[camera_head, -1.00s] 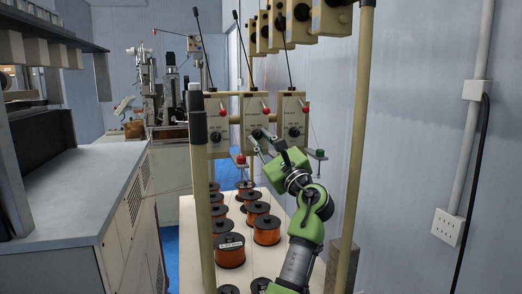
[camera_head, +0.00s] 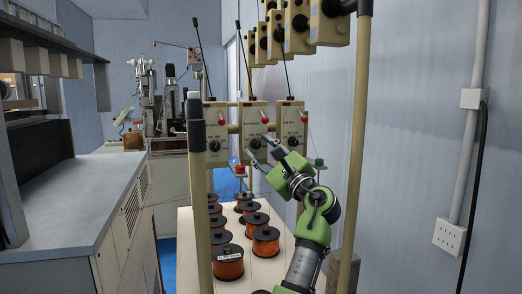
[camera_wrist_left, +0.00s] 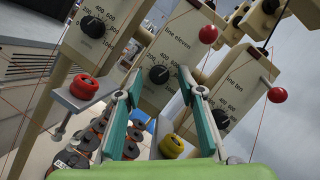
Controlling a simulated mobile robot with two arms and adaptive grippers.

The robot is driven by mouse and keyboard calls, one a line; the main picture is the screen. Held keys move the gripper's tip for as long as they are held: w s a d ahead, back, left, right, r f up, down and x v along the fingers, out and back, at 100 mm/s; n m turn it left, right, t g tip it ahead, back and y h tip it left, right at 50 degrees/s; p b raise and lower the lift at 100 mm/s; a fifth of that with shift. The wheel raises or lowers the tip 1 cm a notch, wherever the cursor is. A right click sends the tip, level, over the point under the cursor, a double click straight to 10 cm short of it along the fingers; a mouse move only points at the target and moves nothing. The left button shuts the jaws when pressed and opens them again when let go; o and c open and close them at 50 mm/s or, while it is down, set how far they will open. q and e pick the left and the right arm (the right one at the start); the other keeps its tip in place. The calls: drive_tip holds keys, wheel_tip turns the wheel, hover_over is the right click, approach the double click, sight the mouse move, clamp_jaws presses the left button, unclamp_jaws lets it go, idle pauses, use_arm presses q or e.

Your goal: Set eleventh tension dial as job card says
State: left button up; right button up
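The tension box labelled "line eleven" (camera_wrist_left: 180,45) is in the middle of the left wrist view. Its black dial (camera_wrist_left: 159,74) has a printed scale around it; I cannot read the pointer setting for sure. In the head view the gripper is in front of the middle box (camera_head: 254,120), whose dial (camera_head: 255,143) is close to the fingers. My left gripper (camera_head: 262,150) is open and empty. In the left wrist view its two teal fingers (camera_wrist_left: 160,88) are spread, tips near and on either side of the dial, apart from it. My right gripper is not in view. I see no readable job card.
The "line ten" box (camera_wrist_left: 240,85) with a red knob stands close on the right. Another box (camera_wrist_left: 105,20) is on the left.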

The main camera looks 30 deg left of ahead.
use_arm(q)
drive_tip(key=shift+f, duration=0.1)
drive_tip(key=shift+s+d+f, duration=0.15)
drive_tip(key=shift+s+d, duration=0.05)
drive_tip(key=shift+d, duration=0.15)
drive_tip(key=v, duration=1.1)
drive_tip(key=shift+d+f, duration=0.1)
